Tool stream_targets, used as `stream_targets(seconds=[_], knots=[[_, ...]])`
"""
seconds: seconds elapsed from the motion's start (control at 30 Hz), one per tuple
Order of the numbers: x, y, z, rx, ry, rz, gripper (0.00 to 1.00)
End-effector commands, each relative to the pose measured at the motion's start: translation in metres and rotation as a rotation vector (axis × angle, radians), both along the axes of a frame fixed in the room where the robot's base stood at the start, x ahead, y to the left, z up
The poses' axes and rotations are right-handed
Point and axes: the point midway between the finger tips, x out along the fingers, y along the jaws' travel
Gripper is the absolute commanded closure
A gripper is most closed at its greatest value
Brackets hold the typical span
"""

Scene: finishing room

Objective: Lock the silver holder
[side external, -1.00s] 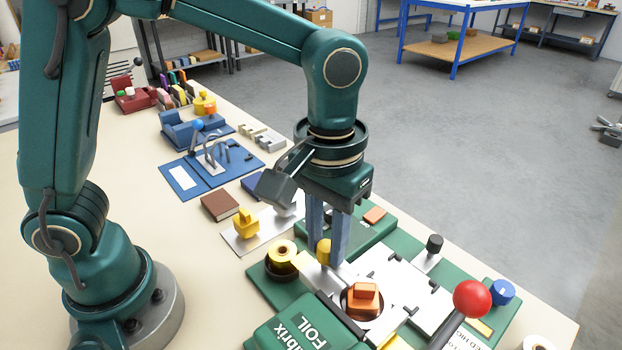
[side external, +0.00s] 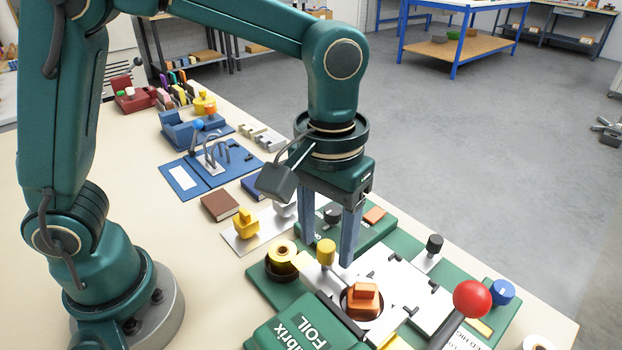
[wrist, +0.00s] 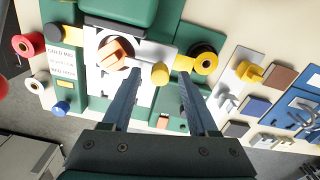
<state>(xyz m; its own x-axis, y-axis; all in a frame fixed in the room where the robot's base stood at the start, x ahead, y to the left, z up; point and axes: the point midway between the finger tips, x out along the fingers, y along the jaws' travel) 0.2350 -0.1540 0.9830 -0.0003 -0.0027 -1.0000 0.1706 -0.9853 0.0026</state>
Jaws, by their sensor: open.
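A silver-white plate assembly (side external: 392,285) sits on the green foil machine; I take it to be the silver holder, but cannot be sure. A round recess in it holds an orange-brown block (side external: 364,298), also in the wrist view (wrist: 115,50). A yellow knob (side external: 326,252) stands upright on a pale bar at the plates' left side. My gripper (side external: 328,255) is open, pointing down, one finger on each side of this knob. In the wrist view the knob (wrist: 160,74) shows between the fingertips, with gaps on both sides. Whether the bar is latched cannot be told.
A red ball handle (side external: 472,298) rises at the front right. A black knob (side external: 434,244) and a blue knob (side external: 502,291) stand at the right. A gold foil roll (side external: 282,256) is left of the gripper. A grey plate with a yellow piece (side external: 246,224) lies behind it.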

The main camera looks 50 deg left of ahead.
Motion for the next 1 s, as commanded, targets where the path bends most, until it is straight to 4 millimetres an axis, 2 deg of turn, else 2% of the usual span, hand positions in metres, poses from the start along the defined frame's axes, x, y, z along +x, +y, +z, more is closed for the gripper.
stream_targets(seconds=[0.1,0.3,0.43,0.73,0.87,1.0], knots=[[0.001,-0.001,0.017,-0.004,-0.008,0.0,0.4],[0.001,0.0,0.039,-0.003,-0.006,0.001,0.4],[0.0,0.0,0.045,-0.002,-0.004,0.001,0.4],[0.001,0.001,0.045,-0.001,-0.003,0.003,0.4],[0.005,0.009,0.059,-0.02,-0.046,0.038,0.4],[-0.003,0.034,0.08,-0.045,-0.115,0.106,0.4]])
